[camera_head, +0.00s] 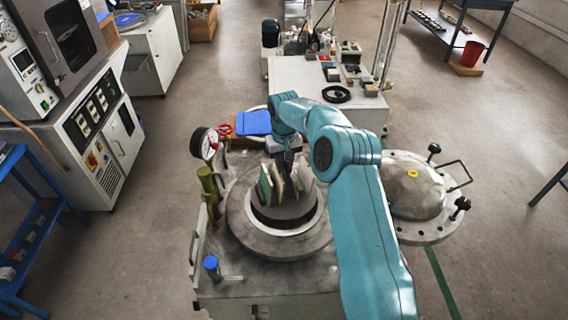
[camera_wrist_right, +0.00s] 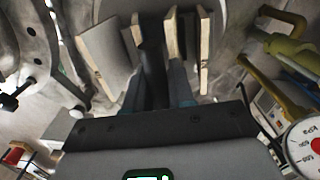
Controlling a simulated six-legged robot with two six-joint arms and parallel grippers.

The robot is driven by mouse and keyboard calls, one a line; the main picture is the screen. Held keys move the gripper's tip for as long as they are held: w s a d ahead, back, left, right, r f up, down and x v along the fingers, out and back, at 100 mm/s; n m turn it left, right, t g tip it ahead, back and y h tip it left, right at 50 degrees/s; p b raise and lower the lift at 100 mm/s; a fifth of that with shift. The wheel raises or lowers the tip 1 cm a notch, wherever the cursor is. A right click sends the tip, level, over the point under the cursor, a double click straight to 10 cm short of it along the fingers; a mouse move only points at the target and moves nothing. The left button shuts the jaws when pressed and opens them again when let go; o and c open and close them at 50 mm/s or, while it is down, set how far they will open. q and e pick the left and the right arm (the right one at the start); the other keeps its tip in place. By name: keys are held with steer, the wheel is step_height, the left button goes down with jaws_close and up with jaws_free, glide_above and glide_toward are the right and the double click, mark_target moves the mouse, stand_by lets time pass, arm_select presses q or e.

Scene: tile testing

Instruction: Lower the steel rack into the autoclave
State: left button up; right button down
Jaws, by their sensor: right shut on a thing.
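The autoclave is a grey round vessel with a wide metal rim (camera_head: 252,235) and an open mouth, set in a bench unit. The steel rack holds several upright tiles (camera_head: 278,183) and is over or in the mouth; how deep it sits I cannot tell. My right gripper (camera_head: 290,158) is above the rack, pointing down, shut on its dark upright handle (camera_wrist_right: 151,62). In the right wrist view, tiles (camera_wrist_right: 204,50) stand on both sides of the handle. The rack's base is mostly hidden. My left gripper is not in view.
The domed lid (camera_head: 411,188) is swung open to the right. A pressure gauge (camera_head: 203,143) and an olive valve (camera_head: 209,186) stand at the left of the rim. A blue-capped fitting (camera_head: 211,265) is at the front left. A white bench (camera_head: 300,98) stands behind.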

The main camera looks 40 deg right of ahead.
steer(key=shift+s+d+r, duration=0.1)
steer(key=shift+s+r, duration=0.05)
steer(key=shift+r, duration=0.1)
steer(key=shift+f, duration=0.1)
steer(key=shift+f+b, duration=4.5)
steer(key=shift+f, duration=2.3)
steer(key=shift+f, duration=0.1)
step_height(320, 180, down, 10)
steer(key=b, duration=0.7)
steer(key=shift+r, duration=0.2)
steer(key=shift+f+b, duration=0.75)
steer(key=shift+f, duration=0.05)
